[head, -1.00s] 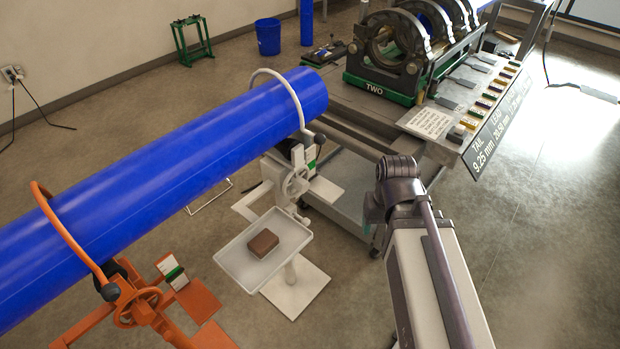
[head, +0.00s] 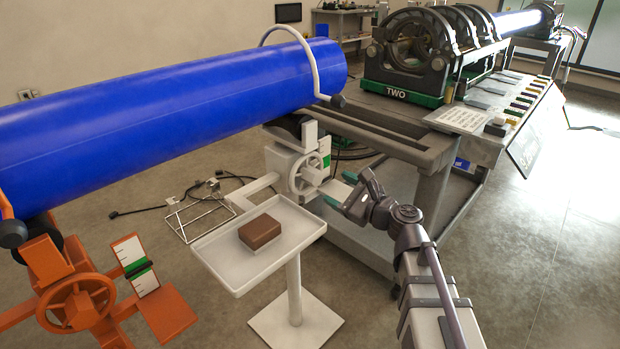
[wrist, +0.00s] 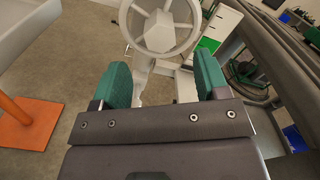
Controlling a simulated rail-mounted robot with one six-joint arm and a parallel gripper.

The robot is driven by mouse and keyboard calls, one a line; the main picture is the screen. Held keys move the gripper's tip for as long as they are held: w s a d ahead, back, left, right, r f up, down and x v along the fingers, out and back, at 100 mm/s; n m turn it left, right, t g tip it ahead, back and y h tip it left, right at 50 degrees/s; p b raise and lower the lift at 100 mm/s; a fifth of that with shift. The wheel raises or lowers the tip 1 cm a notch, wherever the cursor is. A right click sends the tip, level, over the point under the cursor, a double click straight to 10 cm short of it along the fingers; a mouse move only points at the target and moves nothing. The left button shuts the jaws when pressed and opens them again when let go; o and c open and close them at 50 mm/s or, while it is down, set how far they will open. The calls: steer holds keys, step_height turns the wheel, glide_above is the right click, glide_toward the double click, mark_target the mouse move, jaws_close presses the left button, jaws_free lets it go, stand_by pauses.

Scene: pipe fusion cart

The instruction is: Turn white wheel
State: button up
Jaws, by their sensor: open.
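My gripper (head: 339,196) is just to the right of the wheel and a little lower in the head view. In the wrist view its two green-padded fingers (wrist: 161,88) are apart with nothing between them, and the wheel lies beyond their tips. I see no contact with the wheel.
A white tray (head: 215,256) on a post holds a brown block (head: 261,232), left of my gripper. An orange stand (head: 160,318) with its own wheel (head: 76,304) is at lower left. The fusion cart (head: 405,150) stands close behind and right of my gripper.

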mark_target(317, 178)
steer(key=x, duration=1)
steer(key=shift+a, duration=0.1)
steer(key=shift+c, duration=0.5)
jaws_close()
